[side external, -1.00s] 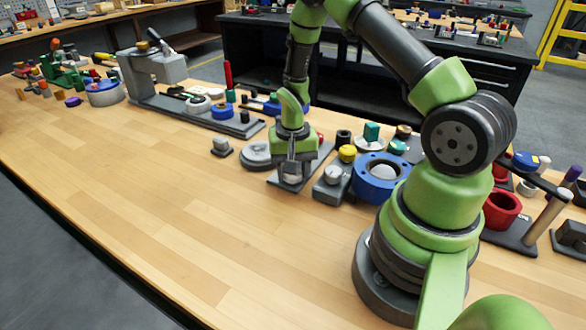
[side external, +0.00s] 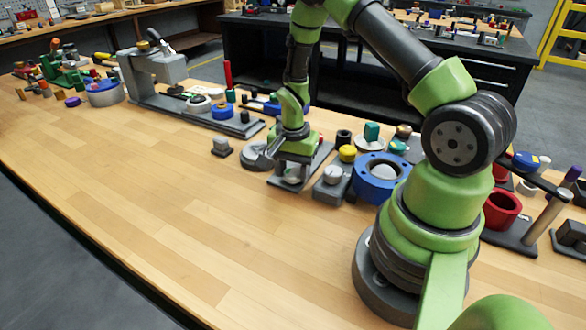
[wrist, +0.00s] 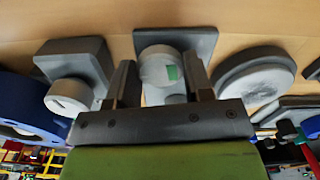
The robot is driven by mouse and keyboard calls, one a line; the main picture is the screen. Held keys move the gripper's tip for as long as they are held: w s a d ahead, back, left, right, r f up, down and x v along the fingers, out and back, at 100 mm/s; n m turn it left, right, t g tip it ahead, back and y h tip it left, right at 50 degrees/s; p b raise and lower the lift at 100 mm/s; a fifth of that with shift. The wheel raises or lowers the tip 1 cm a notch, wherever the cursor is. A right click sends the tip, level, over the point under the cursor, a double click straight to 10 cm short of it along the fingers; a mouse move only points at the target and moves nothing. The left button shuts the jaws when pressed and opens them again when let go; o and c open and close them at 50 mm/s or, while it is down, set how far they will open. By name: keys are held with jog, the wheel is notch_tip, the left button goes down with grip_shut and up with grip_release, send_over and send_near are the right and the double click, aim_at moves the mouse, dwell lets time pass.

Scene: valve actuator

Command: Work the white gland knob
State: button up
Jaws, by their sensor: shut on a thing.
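In the side external view my gripper (side external: 291,178) points down over the grey base, and the fingers and palm hide most of the knob.
A grey block with another white knob (side external: 333,173) stands close to the right, with a blue flanged ring (side external: 380,190) beyond it. The bench front is clear.

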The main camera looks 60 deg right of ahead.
jog(key=o, duration=0.9)
notch_tip(320, 180, up, 10)
dwell(0.4)
notch_tip(320, 180, up, 14)
jog(key=n+t, duration=0.4)
jog(key=n, duration=0.2)
send_over(293, 172)
jog(key=s+a, duration=0.3)
jog(key=a, duration=0.4)
jog(key=s+a+r+n+t, duration=0.1)
jog(key=s+a+n, duration=0.1)
jog(key=s, duration=0.1)
jog(key=s+a+r+n+t+y, duration=0.1)
jog(key=s+a+r+n, duration=0.1)
jog(key=s, duration=0.2)
jog(key=s+a+r+n+t+y, duration=0.1)
jog(key=s+a+r+n, duration=0.1)
jog(key=s+a, duration=0.1)
jog(key=shift+s+r, duration=0.15)
